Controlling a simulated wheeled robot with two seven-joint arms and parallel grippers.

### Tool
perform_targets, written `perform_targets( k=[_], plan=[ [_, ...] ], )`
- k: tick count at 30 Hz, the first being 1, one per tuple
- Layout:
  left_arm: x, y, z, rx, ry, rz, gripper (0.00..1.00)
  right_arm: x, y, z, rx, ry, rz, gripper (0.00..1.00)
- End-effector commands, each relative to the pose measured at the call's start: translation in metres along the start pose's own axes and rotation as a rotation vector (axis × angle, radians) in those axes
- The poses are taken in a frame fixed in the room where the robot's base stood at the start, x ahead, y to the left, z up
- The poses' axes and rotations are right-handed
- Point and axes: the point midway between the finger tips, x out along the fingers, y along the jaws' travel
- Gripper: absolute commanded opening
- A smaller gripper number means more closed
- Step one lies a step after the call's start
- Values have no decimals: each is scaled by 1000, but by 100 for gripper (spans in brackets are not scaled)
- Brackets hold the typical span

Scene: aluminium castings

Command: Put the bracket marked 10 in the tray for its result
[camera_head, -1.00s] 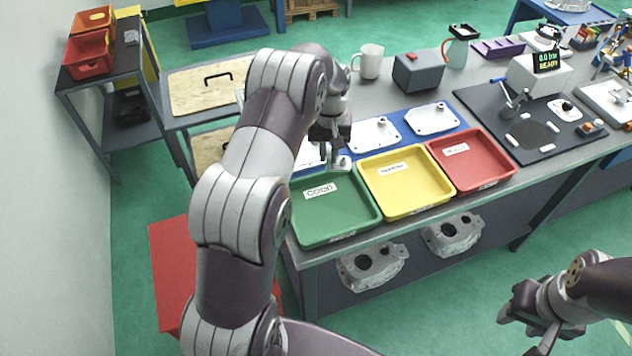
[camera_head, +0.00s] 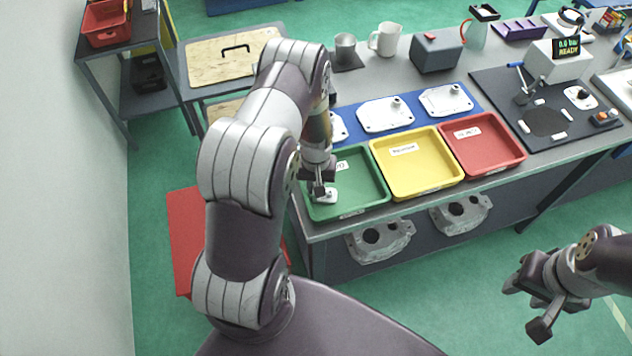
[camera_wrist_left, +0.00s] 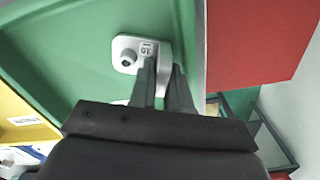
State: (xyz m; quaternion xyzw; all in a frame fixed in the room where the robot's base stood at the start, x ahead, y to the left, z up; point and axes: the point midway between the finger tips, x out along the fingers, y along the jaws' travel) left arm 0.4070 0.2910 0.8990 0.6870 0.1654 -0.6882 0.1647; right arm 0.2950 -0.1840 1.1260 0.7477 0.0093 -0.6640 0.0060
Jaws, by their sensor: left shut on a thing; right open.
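My left gripper (camera_head: 320,188) is shut on a small pale bracket (camera_head: 326,196) at the front left part of the green tray (camera_head: 368,206). In the left wrist view the fingertips (camera_wrist_left: 163,66) grip the bracket's upright edge. Its plate (camera_wrist_left: 129,46) has a round boss and a two-digit mark that reads sideways, possibly 10. The bracket is over the tray floor; I cannot tell whether it touches it. The green tray's label is partly hidden by my arm. The yellow tray (camera_head: 430,187) and red tray (camera_head: 500,167) stand beside it, empty. My right gripper (camera_head: 528,308) is open and empty, away from the bench.
More pale castings (camera_head: 385,113) lie on a blue mat (camera_head: 415,108) behind the trays. A metal cup (camera_head: 345,50), white mug (camera_head: 385,39) and grey box (camera_head: 437,52) stand farther back. A dark work mat (camera_head: 500,90) with a gauge reading READY is at the right.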

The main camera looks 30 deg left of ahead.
Motion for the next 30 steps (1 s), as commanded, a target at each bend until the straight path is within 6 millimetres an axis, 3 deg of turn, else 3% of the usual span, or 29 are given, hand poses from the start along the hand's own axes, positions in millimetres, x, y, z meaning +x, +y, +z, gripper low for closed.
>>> perform_targets(
  k=[5, 6, 7, 19, 23, 30],
  plan=[
    [3, 0, 0, 0, 0, 0, 0, 3, 0, 0, 0, 0, 0, 43],
    [3, 0, 0, 0, 0, 0, 20, 3, 0, 0, 0, 0, 0, 43],
    [2, 0, 0, 0, 0, 0, 28, 2, 0, 0, 0, 0, 0, 43],
    [-6, 0, -1, 0, 2, 0, 28, 2, 0, 0, 0, 0, 0, 43],
    [-27, 0, -2, 0, 5, 1, 28, 8, 0, 1, 0, 0, 0, 43],
    [-81, 0, -2, 0, 6, 1, 28, 20, 0, 2, 0, 0, 0, 43]
  ],
)
